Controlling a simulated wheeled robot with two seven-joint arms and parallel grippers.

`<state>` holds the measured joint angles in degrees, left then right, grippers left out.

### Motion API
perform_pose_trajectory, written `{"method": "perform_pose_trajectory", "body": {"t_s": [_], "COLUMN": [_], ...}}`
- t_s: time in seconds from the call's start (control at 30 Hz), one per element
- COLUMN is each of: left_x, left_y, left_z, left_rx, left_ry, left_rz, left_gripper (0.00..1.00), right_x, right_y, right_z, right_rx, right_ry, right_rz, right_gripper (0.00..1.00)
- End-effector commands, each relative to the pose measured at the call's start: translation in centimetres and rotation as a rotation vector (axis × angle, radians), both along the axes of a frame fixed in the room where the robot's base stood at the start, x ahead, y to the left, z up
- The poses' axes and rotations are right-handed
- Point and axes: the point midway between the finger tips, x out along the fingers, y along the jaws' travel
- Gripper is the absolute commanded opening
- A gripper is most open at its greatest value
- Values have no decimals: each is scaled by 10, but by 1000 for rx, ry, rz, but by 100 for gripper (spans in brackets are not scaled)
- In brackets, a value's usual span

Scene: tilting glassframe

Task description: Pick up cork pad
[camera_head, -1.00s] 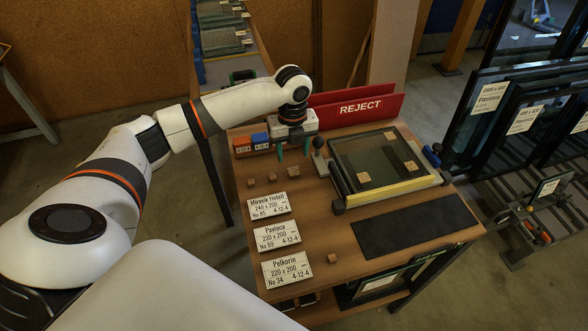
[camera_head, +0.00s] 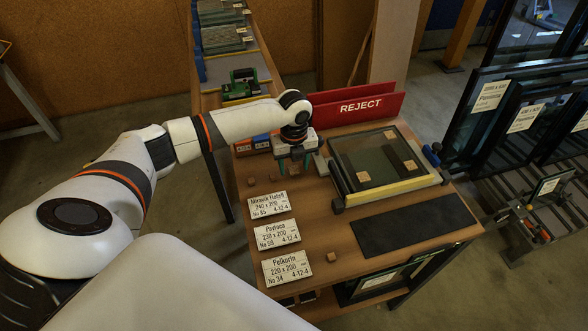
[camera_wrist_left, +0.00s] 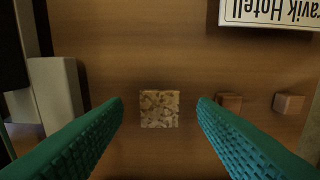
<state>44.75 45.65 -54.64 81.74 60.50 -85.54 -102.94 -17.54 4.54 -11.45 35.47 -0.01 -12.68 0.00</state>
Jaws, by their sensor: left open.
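A small cork pad (camera_wrist_left: 159,109) with a speckled top lies on the wooden table, centred between my left gripper's fingers in the left wrist view. In the head view this pad (camera_head: 294,169) shows partly, between the fingers. My left gripper (camera_head: 295,167) points down over it, open and empty, with a teal finger on each side. In the left wrist view the open fingers (camera_wrist_left: 160,103) stand apart from the pad. Two more small pads, one (camera_head: 272,178) near and one (camera_head: 251,182) further left, lie in a row with it. My right gripper is not in view.
White labels (camera_head: 269,204) lie in front of the row, with another small block (camera_head: 332,257) beside them. A glass frame fixture (camera_head: 385,187) carrying cork pads stands right. A red REJECT bin (camera_head: 359,108) stands behind. A dark mat (camera_head: 418,224) lies front right.

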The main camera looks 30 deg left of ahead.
Motion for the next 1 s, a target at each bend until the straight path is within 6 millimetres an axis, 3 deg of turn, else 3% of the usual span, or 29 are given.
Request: {"method": "perform_pose_trajectory", "body": {"t_s": [0.53,0.83,1.0], "left_x": [0,0,0], "left_y": [0,0,0], "left_z": [-4,-4,-4], "left_rx": [0,0,0], "left_ry": [0,0,0], "left_rz": [0,0,0], "left_gripper": [53,5,3], "right_x": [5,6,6], "right_y": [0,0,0], "right_z": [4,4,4], "right_rx": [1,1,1], "right_ry": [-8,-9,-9], "right_rz": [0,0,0], "right_gripper": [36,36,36]}}
